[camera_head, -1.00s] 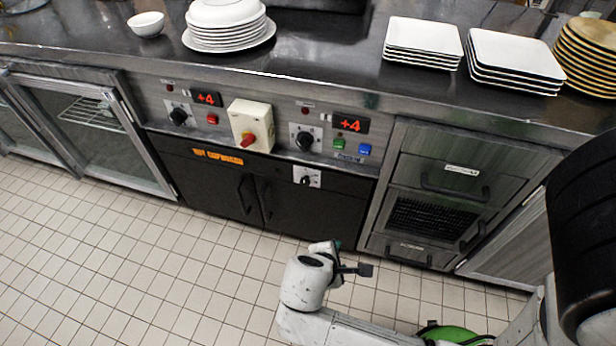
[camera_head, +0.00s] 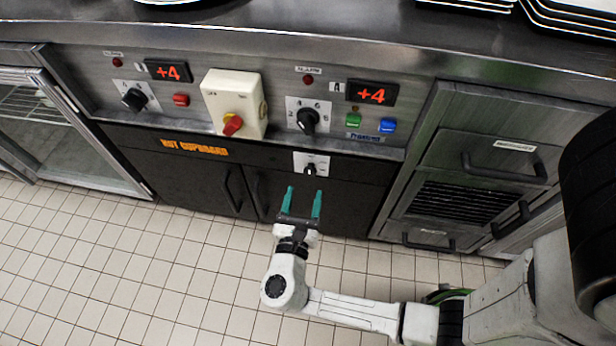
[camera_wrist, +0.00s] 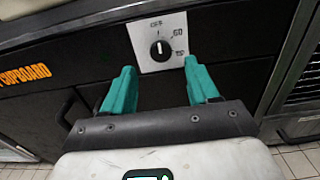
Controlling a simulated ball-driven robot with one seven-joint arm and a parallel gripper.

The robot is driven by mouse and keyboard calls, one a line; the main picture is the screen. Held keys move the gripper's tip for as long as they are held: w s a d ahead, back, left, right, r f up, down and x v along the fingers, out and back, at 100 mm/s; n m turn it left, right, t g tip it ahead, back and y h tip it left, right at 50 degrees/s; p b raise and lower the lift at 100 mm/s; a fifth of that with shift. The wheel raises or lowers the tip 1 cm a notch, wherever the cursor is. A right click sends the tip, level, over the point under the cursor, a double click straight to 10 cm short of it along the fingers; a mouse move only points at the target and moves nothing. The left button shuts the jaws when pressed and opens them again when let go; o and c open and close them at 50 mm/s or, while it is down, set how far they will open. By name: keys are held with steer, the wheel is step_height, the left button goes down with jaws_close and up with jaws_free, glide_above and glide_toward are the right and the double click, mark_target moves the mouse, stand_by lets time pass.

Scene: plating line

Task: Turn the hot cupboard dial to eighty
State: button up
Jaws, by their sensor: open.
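The hot cupboard dial (camera_head: 311,169) is a black knob on a white square plate. It sits on the black front below the control strip, right of the orange "HOT CUPBOARD" label (camera_head: 194,146). In the wrist view the dial (camera_wrist: 159,50) has its white mark pointing roughly up, near "OFF"; "60" is at upper right and a smaller, unclear mark is below it. My gripper (camera_head: 304,190) is open and empty, with teal fingers pointing up at the dial from just below. In the wrist view the dial shows between and beyond the fingertips (camera_wrist: 159,68), apart from them.
Above are two black knobs (camera_head: 134,98) (camera_head: 307,120), a red-and-yellow switch on a cream box (camera_head: 233,104), green (camera_head: 353,120) and blue (camera_head: 387,125) buttons, and red "+4" displays. Black cupboard doors with handles (camera_head: 234,190) lie below. The tiled floor in front is clear.

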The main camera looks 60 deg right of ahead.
mark_target(310, 173)
steer(key=x, duration=0.6)
steer(key=shift+b, duration=0.4)
steer(key=shift+s, duration=0.1)
steer(key=c, duration=1)
